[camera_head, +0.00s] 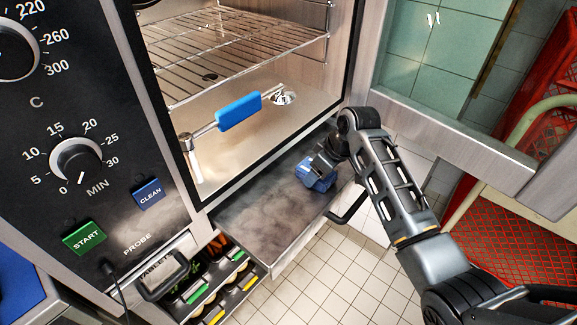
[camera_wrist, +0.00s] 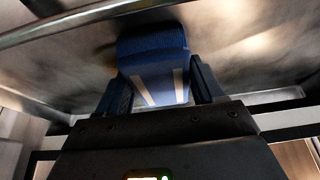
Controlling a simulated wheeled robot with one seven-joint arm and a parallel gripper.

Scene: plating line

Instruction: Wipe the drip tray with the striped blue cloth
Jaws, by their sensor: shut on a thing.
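The drip tray (camera_head: 262,222) is pulled out below the oven opening. Its grey metal floor has dark smudges. The striped blue cloth (camera_head: 313,174) is a folded pad at the tray's right part. My gripper (camera_head: 322,168) is shut on it. In the wrist view the cloth (camera_wrist: 153,62), blue with two pale stripes, sits between the two fingers of my gripper (camera_wrist: 160,88). The smudged tray surface (camera_wrist: 240,45) lies behind it. The cloth appears to be at the tray surface, but I cannot tell whether it touches.
The oven chamber above holds a wire rack (camera_head: 235,45) and a blue-handled bar (camera_head: 238,111). The oven's control panel (camera_head: 80,150) is at left. A rack with coloured-handled items (camera_head: 205,290) stands below the tray's left. A red crate (camera_head: 510,235) is at right. Tiled floor (camera_head: 325,285) shows in front.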

